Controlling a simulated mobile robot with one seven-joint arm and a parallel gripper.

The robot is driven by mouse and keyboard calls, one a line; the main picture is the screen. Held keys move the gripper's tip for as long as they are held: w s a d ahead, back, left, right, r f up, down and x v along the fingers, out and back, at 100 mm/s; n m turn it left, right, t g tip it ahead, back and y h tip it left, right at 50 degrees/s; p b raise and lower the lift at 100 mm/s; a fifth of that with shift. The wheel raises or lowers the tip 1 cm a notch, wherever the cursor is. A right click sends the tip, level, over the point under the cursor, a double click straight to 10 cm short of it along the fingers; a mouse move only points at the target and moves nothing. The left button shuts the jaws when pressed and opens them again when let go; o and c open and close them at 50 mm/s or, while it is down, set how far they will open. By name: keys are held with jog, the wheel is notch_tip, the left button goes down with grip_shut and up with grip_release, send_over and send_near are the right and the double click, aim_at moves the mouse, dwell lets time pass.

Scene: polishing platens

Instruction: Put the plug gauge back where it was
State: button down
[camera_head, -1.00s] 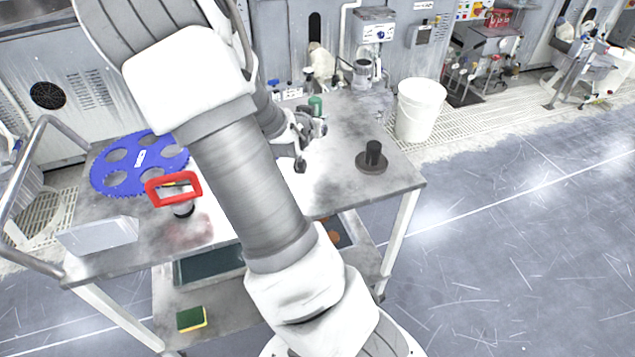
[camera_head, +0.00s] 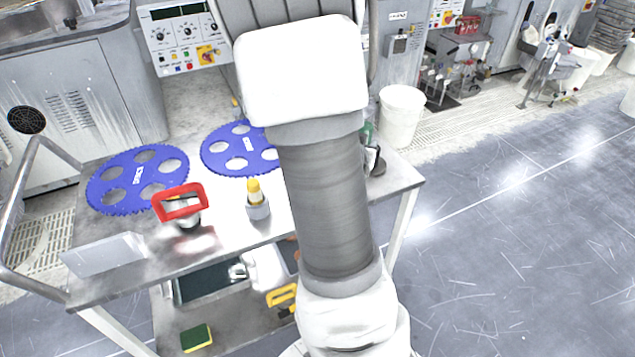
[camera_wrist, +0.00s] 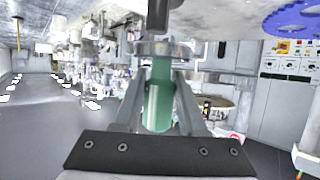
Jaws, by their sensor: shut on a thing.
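In the wrist view my gripper (camera_wrist: 158,112) is shut on a green cylinder (camera_wrist: 157,95), which I take to be the plug gauge's handle. A grey metal disc (camera_wrist: 160,48) and a dark cylinder (camera_wrist: 158,14) show just beyond the green part; I cannot tell whether they belong to it. In the head view my arm hides the gripper and most of the gauge. A bit of green (camera_head: 367,133) shows at the arm's right edge, above the right part of the cart top (camera_head: 225,255).
Two blue toothed discs (camera_head: 138,178) (camera_head: 238,148) lie on the cart. A red-handled piece (camera_head: 181,203), a grey piece with a yellow top (camera_head: 257,203) and a clear block (camera_head: 103,254) are near its front. A white bucket (camera_head: 401,115) stands behind the right end.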

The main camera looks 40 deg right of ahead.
jog(key=w+a+f, duration=0.4)
jog(key=w, duration=0.1)
jog(key=w+a+f, duration=0.2)
jog(key=w+a, duration=0.1)
jog(key=shift+w+a+f+b, duration=0.1)
jog(key=shift+w+f+b, duration=0.15)
jog(key=shift+b, duration=0.1)
jog(key=shift+f+b, duration=0.6)
jog(key=shift+f, duration=1.4)
jog(key=shift+f, duration=0.2)
jog(key=shift+c, duration=2.3)
grip_release()
